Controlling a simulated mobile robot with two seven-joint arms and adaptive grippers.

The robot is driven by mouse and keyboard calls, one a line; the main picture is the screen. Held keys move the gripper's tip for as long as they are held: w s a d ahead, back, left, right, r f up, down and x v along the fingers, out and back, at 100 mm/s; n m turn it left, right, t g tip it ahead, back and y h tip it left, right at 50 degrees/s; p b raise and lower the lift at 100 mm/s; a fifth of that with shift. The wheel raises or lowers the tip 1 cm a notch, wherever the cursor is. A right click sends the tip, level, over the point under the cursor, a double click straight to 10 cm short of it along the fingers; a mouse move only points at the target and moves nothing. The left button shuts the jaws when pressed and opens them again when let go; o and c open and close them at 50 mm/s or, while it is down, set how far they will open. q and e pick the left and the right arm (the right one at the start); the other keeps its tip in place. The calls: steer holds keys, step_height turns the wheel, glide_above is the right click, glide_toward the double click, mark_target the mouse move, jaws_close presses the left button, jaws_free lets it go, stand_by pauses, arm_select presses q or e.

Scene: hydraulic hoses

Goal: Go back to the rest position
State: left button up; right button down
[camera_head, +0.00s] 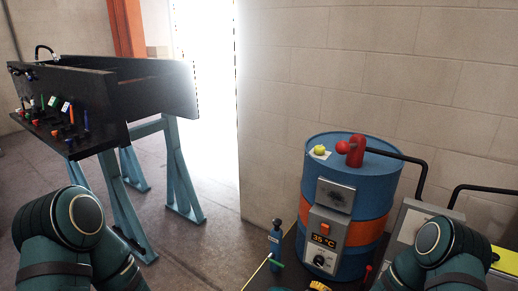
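Only the upper links of my two arms show, in the head view. My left arm (68,232) is a dark teal link with a round cap at the lower left corner. My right arm (436,250) looks the same and stands at the lower right, in front of the grey box and near the blue drum. Both grippers are outside the picture, so I cannot see their fingers or whether they hold anything.
A blue drum (322,186) with an orange band, red valve (355,151) and 35 °C display stands right. A grey box (412,214) is beside it. A black panel (150,98) on teal legs (178,180) stands left. Floor (200,245) between is clear.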

steer(key=s+a+m+g, duration=0.3)
steer(key=s+m+g, duration=0.2)
steer(key=s, duration=0.6)
steer(key=s+a+m+g, duration=0.4)
steer(key=s+m+g, duration=0.1)
steer(key=s+m, duration=0.4)
steer(key=shift+s+a+f+g, duration=0.25)
steer(key=shift+s+f+g, duration=0.2)
steer(key=shift+s, duration=0.7)
